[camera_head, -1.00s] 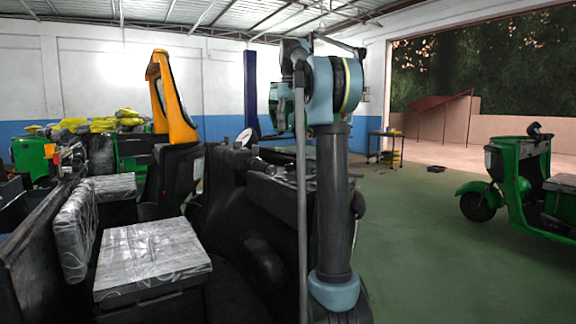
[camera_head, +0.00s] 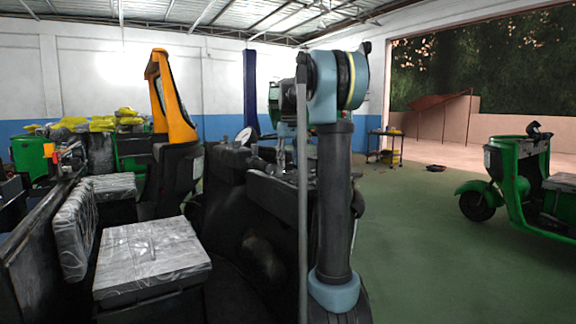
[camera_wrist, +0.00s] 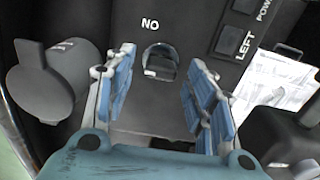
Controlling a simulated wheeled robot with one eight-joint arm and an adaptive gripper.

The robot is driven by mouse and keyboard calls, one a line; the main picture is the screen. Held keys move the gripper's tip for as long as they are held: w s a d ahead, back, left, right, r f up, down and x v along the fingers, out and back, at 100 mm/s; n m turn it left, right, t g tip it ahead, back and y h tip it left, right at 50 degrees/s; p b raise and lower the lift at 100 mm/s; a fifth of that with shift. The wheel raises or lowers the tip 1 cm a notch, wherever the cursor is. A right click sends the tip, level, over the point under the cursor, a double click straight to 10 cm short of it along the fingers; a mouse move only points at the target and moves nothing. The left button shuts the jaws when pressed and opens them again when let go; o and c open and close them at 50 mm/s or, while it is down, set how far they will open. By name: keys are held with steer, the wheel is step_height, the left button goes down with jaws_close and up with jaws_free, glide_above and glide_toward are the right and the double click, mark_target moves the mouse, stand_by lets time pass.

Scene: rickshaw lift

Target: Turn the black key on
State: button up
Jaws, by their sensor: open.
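In the wrist view, a small dark rounded part that looks like the black key (camera_wrist: 161,60) sits on a black panel, just below the white letters "NO". My gripper (camera_wrist: 157,85) has blue finger pads and is open. Its fingers stand apart to the left and right of the key, with the key beyond their tips in the picture. I cannot tell how close the tips are to the panel. In the head view, my gripper and the key cannot be made out behind my own arm and the dark vehicle front.
A dark grey round knob (camera_wrist: 45,82) with a raised tab lies left of the fingers. Switches marked LEFT (camera_wrist: 236,41) and a pale sheet (camera_wrist: 268,82) lie to the right. A wrapped seat (camera_head: 152,256) stands left in the head view; green floor (camera_head: 430,240) is open at right.

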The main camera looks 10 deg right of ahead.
steer(key=shift+f, duration=0.55)
steer(key=c, duration=1.1)
steer(key=shift+o, duration=0.2)
steer(key=shift+m, duration=0.3)
steer(key=m, duration=1.1)
